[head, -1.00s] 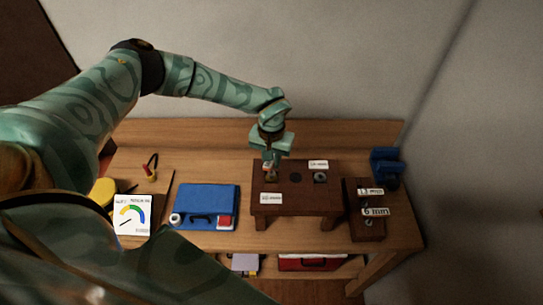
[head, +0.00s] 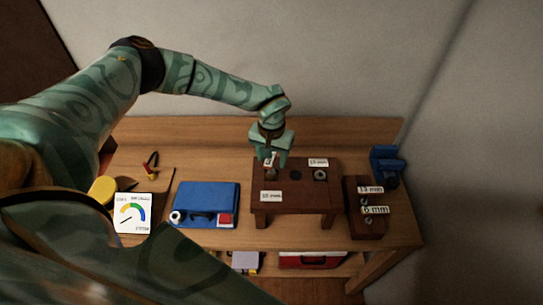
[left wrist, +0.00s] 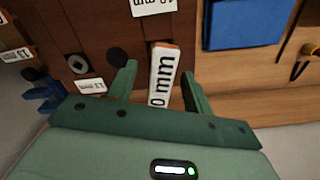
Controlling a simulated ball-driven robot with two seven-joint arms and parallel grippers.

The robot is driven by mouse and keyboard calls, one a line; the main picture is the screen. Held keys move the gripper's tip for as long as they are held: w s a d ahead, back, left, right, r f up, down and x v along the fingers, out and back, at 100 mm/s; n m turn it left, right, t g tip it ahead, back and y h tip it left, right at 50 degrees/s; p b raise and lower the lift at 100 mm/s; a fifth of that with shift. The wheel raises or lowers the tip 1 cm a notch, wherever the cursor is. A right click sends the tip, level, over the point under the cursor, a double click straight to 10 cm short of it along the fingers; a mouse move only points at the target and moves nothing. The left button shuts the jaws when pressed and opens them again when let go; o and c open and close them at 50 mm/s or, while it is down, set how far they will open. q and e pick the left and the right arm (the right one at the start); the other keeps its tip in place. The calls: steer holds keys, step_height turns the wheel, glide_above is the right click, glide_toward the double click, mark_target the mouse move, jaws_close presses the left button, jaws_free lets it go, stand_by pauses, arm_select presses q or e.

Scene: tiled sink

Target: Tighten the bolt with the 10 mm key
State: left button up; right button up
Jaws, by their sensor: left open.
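My left gripper (head: 271,155) points down over the left end of a dark wooden stand (head: 268,209). In the left wrist view, its open fingers (left wrist: 162,88) stand on either side of the 10 mm key (left wrist: 164,72). The key has a white label, partly cut off to "0 mm", and an orange edge. In the head view the key is mostly hidden by the fingers. A "10 mm" plate (head: 271,196) is on the stand's front left. The bolt under the key is hidden. My right gripper is out of view.
The stand also has a dark hole (head: 295,175) and a grey fitting (head: 320,175) by a "13 mm" plate. A block (head: 367,221) with 13 mm and 6 mm keys and a blue vise (head: 385,165) stand right. A blue toolbox (head: 207,201) and gauge card (head: 133,213) lie left.

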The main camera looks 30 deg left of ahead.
arm_select(q)
steer(key=shift+r+p, duration=3.25)
steer(key=shift+r, duration=0.3)
steer(key=shift+f, duration=0.1)
